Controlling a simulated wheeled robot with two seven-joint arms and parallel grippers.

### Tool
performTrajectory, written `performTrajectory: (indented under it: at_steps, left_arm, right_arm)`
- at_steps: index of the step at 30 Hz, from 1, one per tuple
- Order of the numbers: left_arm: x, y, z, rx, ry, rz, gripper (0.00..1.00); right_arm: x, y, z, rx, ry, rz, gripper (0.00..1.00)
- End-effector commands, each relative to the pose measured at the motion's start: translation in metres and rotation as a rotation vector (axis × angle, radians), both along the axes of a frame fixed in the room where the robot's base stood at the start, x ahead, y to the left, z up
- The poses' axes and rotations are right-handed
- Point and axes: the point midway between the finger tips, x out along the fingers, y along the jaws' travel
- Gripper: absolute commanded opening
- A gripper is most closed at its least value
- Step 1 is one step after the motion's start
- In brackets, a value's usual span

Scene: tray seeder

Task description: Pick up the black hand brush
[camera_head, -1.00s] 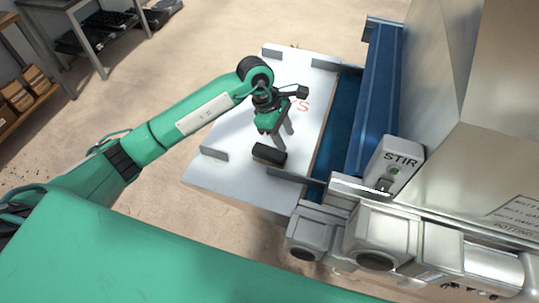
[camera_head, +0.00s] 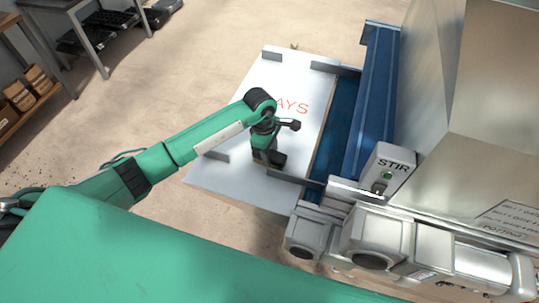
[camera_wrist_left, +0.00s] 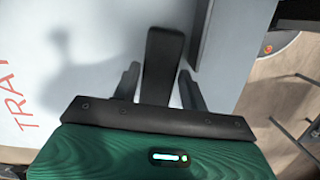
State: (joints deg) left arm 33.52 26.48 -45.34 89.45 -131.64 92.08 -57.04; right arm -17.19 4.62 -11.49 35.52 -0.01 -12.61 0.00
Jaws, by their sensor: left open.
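The black hand brush (camera_head: 279,161) lies on the white tabletop marked in red letters, near its front edge, partly hidden behind my left gripper (camera_head: 266,158) in the head view. In the left wrist view the brush (camera_wrist_left: 163,62) is a long dark shape that runs between the two fingers of my left gripper (camera_wrist_left: 160,80). The fingers are open, one on each side of it, with gaps visible. I cannot tell how far above the table the fingertips are. My right gripper is not in view.
The white table (camera_head: 225,175) has low grey stops at its edges, one (camera_head: 290,178) close beside the brush. A blue conveyor trough (camera_head: 375,95) and a metal machine with a STIR box (camera_head: 390,168) stand to the right. The far part of the tabletop is clear.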

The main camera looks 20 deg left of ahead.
Motion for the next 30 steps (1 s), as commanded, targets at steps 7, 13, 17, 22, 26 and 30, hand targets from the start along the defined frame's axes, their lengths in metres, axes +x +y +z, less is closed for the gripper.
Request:
performTrajectory:
  at_steps: [7,13,17,22,26,30]
  left_arm:
    - [0.0,-0.002,-0.031,-0.003,0.003,0.001,0.44]
    - [0.0,-0.002,-0.037,-0.001,0.0,0.0,0.44]
    - [0.0,-0.002,-0.037,-0.001,0.0,0.0,0.36]
    - [0.0,-0.002,-0.036,-0.001,0.0,0.0,0.13]
    - [0.0,-0.002,-0.036,-0.001,0.0,0.0,0.13]
    - [0.001,-0.002,-0.034,-0.002,-0.001,-0.001,0.13]
  right_arm:
    - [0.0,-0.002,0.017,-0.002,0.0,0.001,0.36]
    - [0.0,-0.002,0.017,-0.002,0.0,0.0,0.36]
    - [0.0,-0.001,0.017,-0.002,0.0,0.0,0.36]
    - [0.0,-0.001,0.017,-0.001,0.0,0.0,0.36]
    - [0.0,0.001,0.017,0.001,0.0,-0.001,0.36]
    - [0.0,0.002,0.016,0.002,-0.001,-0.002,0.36]
